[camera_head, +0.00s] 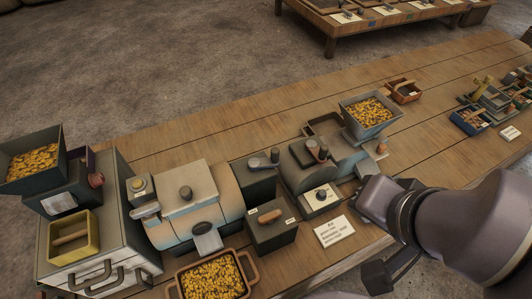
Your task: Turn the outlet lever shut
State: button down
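I cannot tell for certain which handle is the outlet lever. A small brown handle (269,216) lies across the top of a dark box with small white labels, in front of the machine. A grey lever with a rounded knob (265,161) sits on the block behind it. Another lever with a reddish knob (317,150) stands on the housing to the right. My gripper (368,200) is at the right of the machine, beside the white card and apart from these handles. Its fingers are dark and partly hidden, so their opening is unclear.
A tan tray of yellow pieces (213,279) stands in front of the machine. A filled grey hopper (368,112) rises behind my gripper, and another filled bin (33,160) stands at far left. A white card (334,231) lies on the table. Planks behind the machine are clear.

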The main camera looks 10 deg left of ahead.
aim_at(268, 218)
jog(key=l+u, duration=0.4)
jog(key=l, duration=0.15)
jog(key=k+l+u, duration=0.1)
jog(key=l+u, duration=0.3)
jog(key=l, duration=0.15)
